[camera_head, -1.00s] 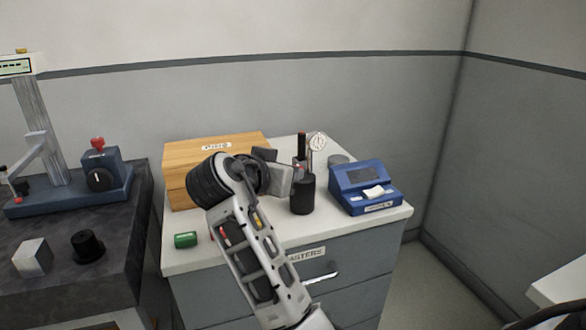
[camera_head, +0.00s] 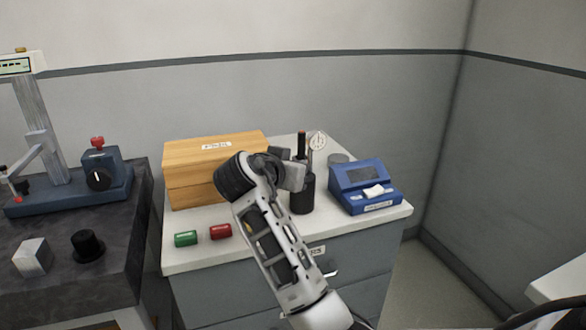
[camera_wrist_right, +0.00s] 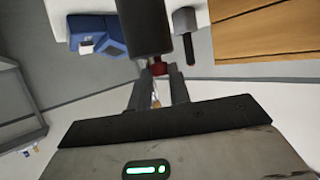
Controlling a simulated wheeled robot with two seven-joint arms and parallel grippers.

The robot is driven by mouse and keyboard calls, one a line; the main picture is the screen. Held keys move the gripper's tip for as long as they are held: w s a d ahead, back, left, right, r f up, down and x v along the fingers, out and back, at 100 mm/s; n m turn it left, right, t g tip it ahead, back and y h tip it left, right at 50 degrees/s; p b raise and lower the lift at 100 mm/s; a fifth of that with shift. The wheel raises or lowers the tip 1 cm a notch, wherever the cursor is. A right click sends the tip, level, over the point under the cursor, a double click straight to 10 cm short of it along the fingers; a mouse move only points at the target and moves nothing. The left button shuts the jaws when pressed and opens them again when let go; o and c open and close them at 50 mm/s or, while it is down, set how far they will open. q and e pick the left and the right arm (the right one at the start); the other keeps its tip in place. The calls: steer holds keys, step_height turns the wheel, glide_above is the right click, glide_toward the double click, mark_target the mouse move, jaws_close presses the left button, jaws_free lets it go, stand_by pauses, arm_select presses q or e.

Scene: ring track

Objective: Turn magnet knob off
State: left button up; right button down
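A black knob with a white mark (camera_head: 99,179) sits on the front of a blue block (camera_head: 113,160) on the dark bench at left; I take it as the magnet knob. A red knob (camera_head: 97,142) tops that block. My left gripper is out of view.
A wooden box (camera_head: 192,155), a green cylinder (camera_head: 186,239), a red cylinder (camera_head: 220,231) and a blue device (camera_head: 367,187) stand on the white cabinet top. A metal block (camera_head: 32,257) and a black stepped piece (camera_head: 87,245) lie on the dark bench.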

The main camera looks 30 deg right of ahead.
steer(key=shift+n+t+p, duration=0.3)
steer(key=shift+n+t, duration=0.1)
steer(key=c, duration=1.3)
jaws_free()
steer(key=v, duration=1.6)
steer(key=shift+d+r+b, duration=0.25)
steer(key=shift+r+b, duration=0.05)
steer(key=shift+b, duration=0.05)
